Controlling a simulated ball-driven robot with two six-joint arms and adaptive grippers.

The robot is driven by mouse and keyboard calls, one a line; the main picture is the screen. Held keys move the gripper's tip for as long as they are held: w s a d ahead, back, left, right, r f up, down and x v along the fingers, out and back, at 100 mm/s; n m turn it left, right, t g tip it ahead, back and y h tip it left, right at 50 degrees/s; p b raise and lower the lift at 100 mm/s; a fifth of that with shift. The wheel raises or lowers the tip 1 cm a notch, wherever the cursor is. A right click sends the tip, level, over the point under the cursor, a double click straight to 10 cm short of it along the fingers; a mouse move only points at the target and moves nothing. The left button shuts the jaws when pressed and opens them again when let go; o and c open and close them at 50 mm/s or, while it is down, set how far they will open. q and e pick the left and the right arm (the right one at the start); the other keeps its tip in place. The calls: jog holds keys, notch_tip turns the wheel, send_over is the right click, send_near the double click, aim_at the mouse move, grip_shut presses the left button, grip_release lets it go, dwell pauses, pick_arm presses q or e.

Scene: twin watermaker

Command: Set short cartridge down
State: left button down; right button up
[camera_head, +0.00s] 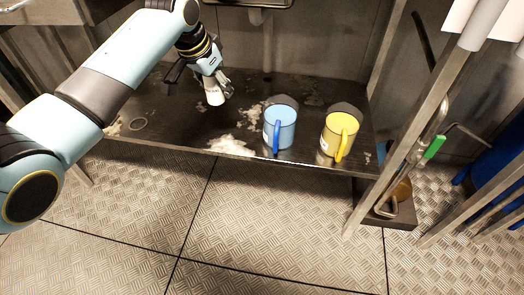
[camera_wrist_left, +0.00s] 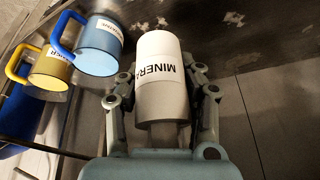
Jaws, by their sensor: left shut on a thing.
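The short cartridge (camera_head: 213,91) is a white cylinder. The cartridge looks close to upright in the head view. I cannot tell whether its lower end touches the shelf. My right gripper is not in view.
A blue mug (camera_head: 281,128) and a yellow mug (camera_head: 338,136) stand on the shelf to the right of the cartridge. Pale crusty patches (camera_head: 229,146) lie near the front edge. A metal post (camera_head: 400,130) stands at the right. Shelf around the cartridge is mostly clear.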

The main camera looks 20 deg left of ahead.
pick_arm(q)
jog(key=b, duration=0.4)
send_over(227, 127)
jog(key=s, duration=0.2)
notch_tip(227, 127, down, 5)
notch_tip(227, 127, down, 10)
jog(key=b, duration=0.5)
jog(key=shift+w+b, duration=0.15)
jog(key=shift+b, duration=0.2)
jog(key=shift+f, duration=0.1)
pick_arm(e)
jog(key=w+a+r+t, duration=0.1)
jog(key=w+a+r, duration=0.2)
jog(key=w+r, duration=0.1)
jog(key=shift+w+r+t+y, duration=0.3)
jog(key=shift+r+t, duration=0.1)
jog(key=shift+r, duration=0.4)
pick_arm(q)
jog(key=c, duration=0.9)
grip_release()
